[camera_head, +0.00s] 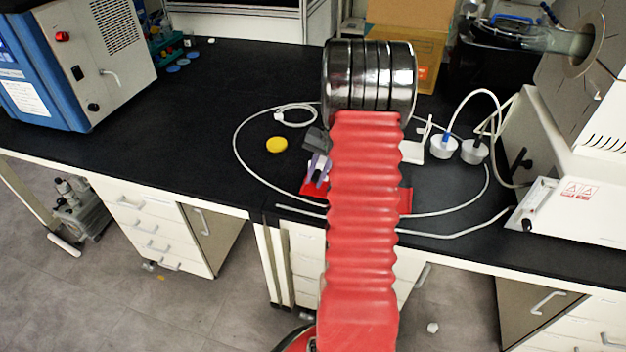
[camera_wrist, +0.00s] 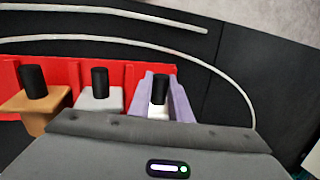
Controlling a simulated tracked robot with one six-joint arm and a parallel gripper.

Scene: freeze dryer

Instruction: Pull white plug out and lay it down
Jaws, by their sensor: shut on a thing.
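The white plug (camera_wrist: 158,113) has a black top and sits between the two purple fingers of my gripper (camera_wrist: 160,88), at the right in the wrist view. The fingers are shut on it. Left of it, a grey plug (camera_wrist: 99,101) and a tan plug (camera_wrist: 38,107), both with black tops, stand along the red rack (camera_wrist: 128,77). I cannot tell whether the white plug is still seated in the rack. In the head view my gripper (camera_head: 318,168) is at the red rack (camera_head: 405,202), mostly behind my red arm.
A white cable (camera_head: 240,165) loops around the rack on the black bench (camera_head: 210,120). A yellow cap (camera_head: 277,145) lies left of my arm. Grey round stoppers (camera_head: 443,147) with tubes stand to the right.

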